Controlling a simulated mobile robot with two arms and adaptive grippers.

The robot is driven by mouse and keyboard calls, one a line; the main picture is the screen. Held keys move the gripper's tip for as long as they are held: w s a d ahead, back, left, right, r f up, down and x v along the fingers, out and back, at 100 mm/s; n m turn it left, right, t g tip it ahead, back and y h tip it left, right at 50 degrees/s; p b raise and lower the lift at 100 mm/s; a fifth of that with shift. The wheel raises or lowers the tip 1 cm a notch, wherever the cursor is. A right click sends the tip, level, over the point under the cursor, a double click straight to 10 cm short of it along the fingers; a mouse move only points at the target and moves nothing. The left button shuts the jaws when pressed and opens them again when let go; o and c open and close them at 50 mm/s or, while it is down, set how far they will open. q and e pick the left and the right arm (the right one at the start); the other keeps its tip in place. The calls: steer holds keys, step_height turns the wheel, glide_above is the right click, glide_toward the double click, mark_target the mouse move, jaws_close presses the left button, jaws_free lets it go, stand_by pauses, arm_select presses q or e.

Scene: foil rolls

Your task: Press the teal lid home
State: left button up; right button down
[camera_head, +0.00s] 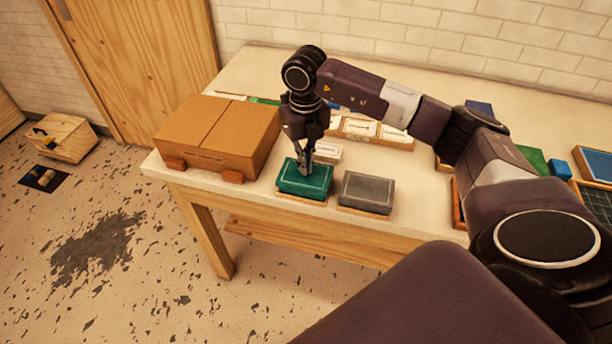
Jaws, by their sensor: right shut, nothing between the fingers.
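The teal lid (303,183) sits on a small box near the front edge of the table, with a light wooden strip of the box showing beneath it. My right gripper (305,172) points straight down over the lid, its fingers shut and empty. Its fingertips are at the lid's top face and seem to touch it. I cannot tell from this view whether the lid is fully seated. My left gripper is not in view.
A grey-lidded box (366,191) stands close to the right of the teal one. A large brown box (218,138) stands to the left. White-topped boxes (361,127) lie behind. My right arm crosses above the table's right part.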

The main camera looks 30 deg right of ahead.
steer(key=shift+f+b, duration=0.6)
steer(key=shift+f, duration=0.25)
steer(key=shift+s+a+f, duration=0.1)
steer(key=shift+s+f, duration=0.05)
steer(key=shift+s, duration=0.1)
stand_by(1.0)
steer(key=shift+w+r+p, duration=0.2)
steer(key=shift+r+p, duration=0.5)
steer(key=shift+r, duration=0.35)
steer(key=shift+r+p, duration=1.9)
steer(key=shift+r, duration=1.25)
